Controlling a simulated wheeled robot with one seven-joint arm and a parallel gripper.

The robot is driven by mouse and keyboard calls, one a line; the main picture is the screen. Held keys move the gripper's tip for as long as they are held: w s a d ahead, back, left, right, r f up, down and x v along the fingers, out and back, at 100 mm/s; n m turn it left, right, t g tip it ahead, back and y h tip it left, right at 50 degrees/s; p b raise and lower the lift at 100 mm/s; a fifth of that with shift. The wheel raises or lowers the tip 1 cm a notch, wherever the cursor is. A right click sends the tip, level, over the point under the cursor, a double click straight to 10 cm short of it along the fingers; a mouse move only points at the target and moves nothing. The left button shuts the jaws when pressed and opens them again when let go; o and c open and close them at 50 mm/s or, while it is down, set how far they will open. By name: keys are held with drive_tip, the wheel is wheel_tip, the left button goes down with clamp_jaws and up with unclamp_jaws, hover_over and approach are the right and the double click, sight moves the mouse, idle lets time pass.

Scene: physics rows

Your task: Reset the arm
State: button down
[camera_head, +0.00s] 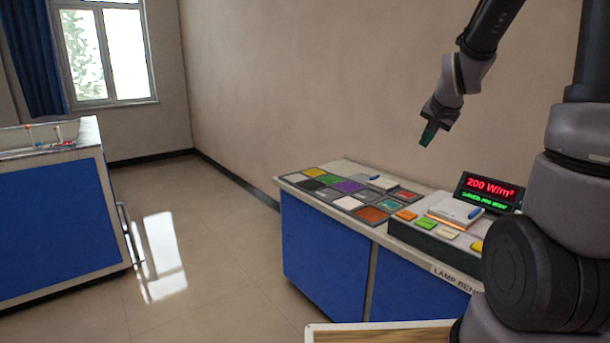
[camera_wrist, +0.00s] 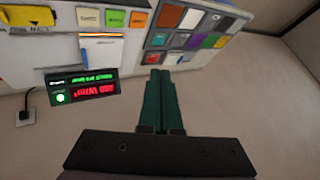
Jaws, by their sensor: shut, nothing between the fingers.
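My gripper (camera_head: 428,135) hangs in the air above the lamp bench in the head view, pointing down, with dark green fingers. In the wrist view the two green fingers of my gripper (camera_wrist: 160,75) lie side by side, shut with nothing between them. My arm comes in from the upper right in the head view. The gripper is clear of the bench and touches nothing.
The blue-sided bench (camera_head: 325,255) holds a panel of coloured tiles (camera_head: 347,187), a notepad with a blue pen (camera_head: 455,210) and a lit display (camera_head: 488,190). Another blue bench (camera_head: 60,230) stands left. Floor (camera_head: 210,250) between them is free.

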drive_tip(key=s+a+r+n+y, duration=0.1)
drive_tip(key=s+a+r, duration=0.3)
drive_tip(key=s, duration=0.8)
drive_tip(key=s+a+r+n+g+y, duration=0.1)
drive_tip(key=s+a+r+n, duration=0.2)
drive_tip(key=s, duration=0.9)
wheel_tip(320, 180, up, 3)
drive_tip(key=shift+s+a+r+y, duration=0.2)
drive_tip(key=shift+s+a+y, duration=0.15)
drive_tip(key=shift+a, duration=0.25)
